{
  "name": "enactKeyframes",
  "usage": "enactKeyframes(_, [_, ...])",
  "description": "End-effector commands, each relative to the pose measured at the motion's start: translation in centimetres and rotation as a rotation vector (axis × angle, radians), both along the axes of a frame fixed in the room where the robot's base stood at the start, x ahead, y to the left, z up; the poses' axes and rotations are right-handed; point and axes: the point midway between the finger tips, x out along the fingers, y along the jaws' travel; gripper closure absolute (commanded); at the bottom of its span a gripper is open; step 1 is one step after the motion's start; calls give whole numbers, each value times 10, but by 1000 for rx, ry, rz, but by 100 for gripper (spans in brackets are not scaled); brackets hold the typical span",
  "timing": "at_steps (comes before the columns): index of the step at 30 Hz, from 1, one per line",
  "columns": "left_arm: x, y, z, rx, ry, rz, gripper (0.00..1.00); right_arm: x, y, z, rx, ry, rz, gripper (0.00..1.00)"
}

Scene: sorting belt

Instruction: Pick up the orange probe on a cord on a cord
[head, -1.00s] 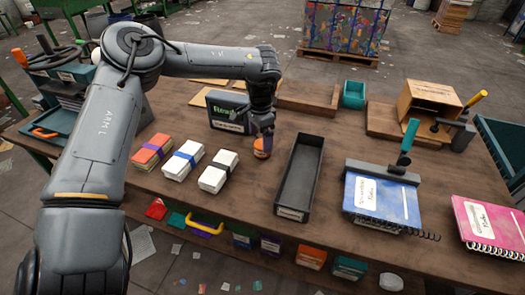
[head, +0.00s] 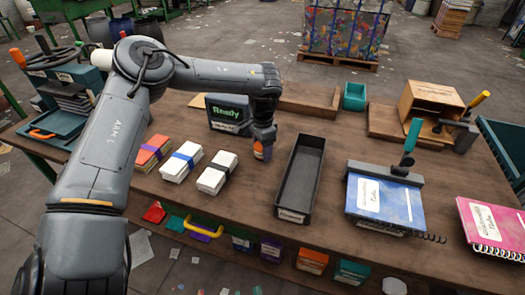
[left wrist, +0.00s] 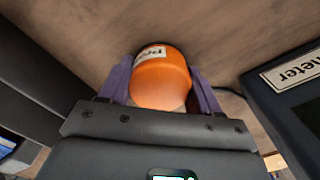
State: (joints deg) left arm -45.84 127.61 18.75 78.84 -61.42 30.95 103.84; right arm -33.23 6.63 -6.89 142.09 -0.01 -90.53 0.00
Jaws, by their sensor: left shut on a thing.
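The orange probe (left wrist: 160,82) has a white label and fills the middle of the left wrist view. It also shows as a small orange patch under my left gripper in the head view (head: 262,154). My left gripper (head: 263,148) is shut on the probe, with a purple finger on each side. I cannot tell whether the probe touches the table. A dark cord runs right of the fingers toward the meter (left wrist: 297,95), whose screen reads "Ready" in the head view (head: 229,114). My right gripper is not in view.
Banded card stacks (head: 184,161) lie left of the gripper. An empty dark tray (head: 299,180) stands close on its right. A blue notebook (head: 385,203) under a clamp and a pink notebook (head: 492,226) lie farther right. A wooden box (head: 430,102) stands behind them.

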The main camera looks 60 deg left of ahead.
Motion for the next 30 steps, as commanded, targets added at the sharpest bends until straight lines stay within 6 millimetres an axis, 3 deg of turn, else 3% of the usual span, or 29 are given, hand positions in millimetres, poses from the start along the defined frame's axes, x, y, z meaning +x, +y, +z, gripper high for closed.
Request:
enactKeyframes(4, [0, 0, 0, 0, 0, 0, 73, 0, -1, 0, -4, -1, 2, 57])
enactKeyframes(13, [0, 0, 3, 0, -1, 0, 73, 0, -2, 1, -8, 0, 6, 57])
enactKeyframes(19, [1, 0, 15, 1, -2, 0, 73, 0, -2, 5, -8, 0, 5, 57])
enactKeyframes(26, [1, 0, 52, 1, -4, 0, 73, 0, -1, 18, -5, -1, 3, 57])
enactKeyframes(30, [1, 0, 92, 3, -5, 1, 73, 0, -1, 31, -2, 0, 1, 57])
